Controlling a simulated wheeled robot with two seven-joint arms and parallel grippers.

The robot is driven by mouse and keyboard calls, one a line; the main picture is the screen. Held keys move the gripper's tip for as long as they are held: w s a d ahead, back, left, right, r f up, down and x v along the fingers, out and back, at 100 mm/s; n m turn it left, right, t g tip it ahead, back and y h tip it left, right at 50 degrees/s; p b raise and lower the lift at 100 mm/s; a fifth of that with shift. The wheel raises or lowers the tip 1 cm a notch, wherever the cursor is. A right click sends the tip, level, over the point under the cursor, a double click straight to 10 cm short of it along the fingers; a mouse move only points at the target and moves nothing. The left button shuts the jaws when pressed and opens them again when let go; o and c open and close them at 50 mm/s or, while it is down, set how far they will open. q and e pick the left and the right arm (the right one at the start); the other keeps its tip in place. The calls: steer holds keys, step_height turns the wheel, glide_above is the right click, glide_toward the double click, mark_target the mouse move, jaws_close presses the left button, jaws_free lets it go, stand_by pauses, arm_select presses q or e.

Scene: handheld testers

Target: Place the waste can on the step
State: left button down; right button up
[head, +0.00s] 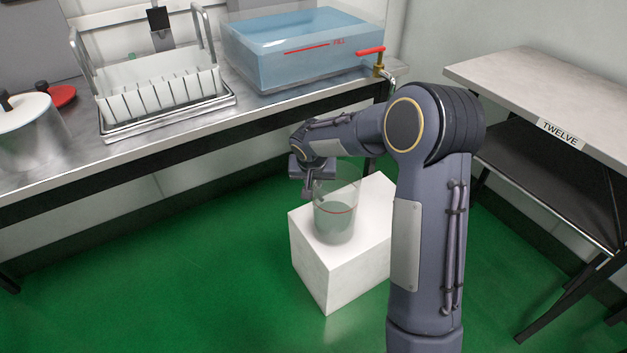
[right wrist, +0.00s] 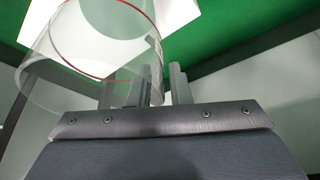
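The waste can (head: 336,222) is a clear, open-topped cylinder with a red line around it. It looks upright over the top of the white step (head: 325,276); its base appears to rest there, though a small gap cannot be ruled out. My right gripper (head: 311,190) is at the can's left rim. In the right wrist view the can (right wrist: 85,45) fills the upper left, close against the fingers of my right gripper (right wrist: 168,82). A narrow gap shows between the fingers, and whether they pinch the can's wall is unclear. My left gripper is out of view.
A steel counter (head: 185,125) at the back holds a dish rack (head: 165,90), a blue water tank (head: 295,55) with a red-handled tap and a steel pot (head: 30,135). A table labelled TWELVE (head: 560,95) stands right. Green floor (head: 180,270) is clear left of the step.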

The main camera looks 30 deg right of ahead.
steer(key=shift+o, duration=0.7)
steer(key=shift+r+p, duration=0.3)
steer(key=p+v, duration=0.3)
steer(key=v, duration=0.8)
steer(key=s+r+n+y, duration=0.1)
steer(key=s+r+y, duration=0.3)
steer(key=s, duration=1.1)
steer(key=s+a+n+y, duration=0.1)
steer(key=s+a, duration=0.2)
steer(key=s, duration=0.4)
steer(key=s+a+n+t+y, duration=0.1)
steer(key=s+a+n, duration=0.1)
steer(key=s+a, duration=0.2)
steer(key=s, duration=0.3)
steer(key=shift+a+t, duration=0.2)
steer(key=shift+t, duration=0.1)
steer(key=shift+s+r, duration=0.1)
steer(key=shift+s, duration=0.05)
